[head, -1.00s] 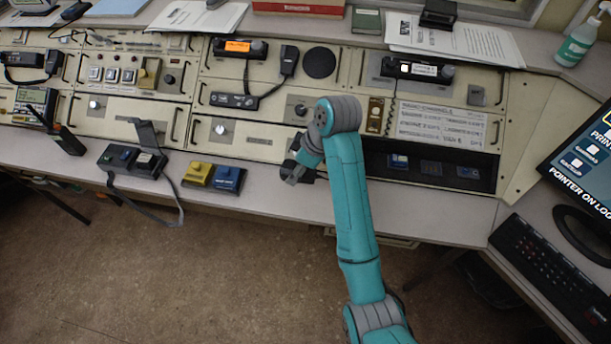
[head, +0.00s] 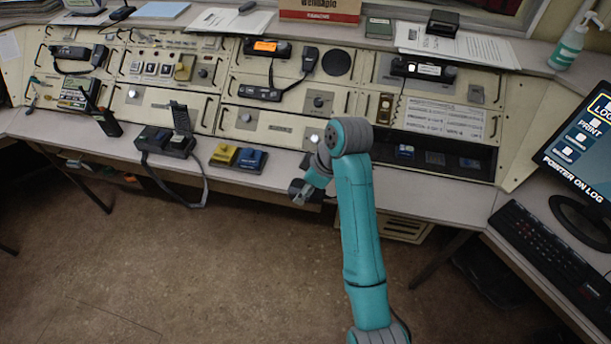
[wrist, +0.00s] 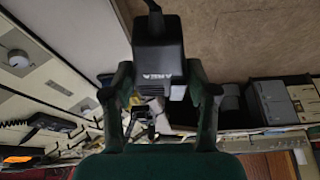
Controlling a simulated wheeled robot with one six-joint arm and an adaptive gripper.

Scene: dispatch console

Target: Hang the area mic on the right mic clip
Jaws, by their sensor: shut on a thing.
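My gripper (wrist: 160,74) is shut on the area mic (wrist: 158,38), a black block with upside-down white lettering and a cord at its top in the wrist view. In the head view my gripper (head: 303,190) is at the desk's front edge, left of my teal forearm. The mic is hard to make out there. A small grey piece (head: 476,93) on the panel right of the right radio (head: 423,69) may be the right mic clip; I cannot tell for certain. My gripper is well below and left of it.
Another mic (head: 309,60) hangs beside the orange-lit radio (head: 267,48). A handheld radio (head: 108,120), a charger base (head: 165,141) and yellow and blue blocks (head: 238,157) stand on the desk ledge. A monitor (head: 580,135) and keyboard (head: 555,255) are at right. The floor in front is clear.

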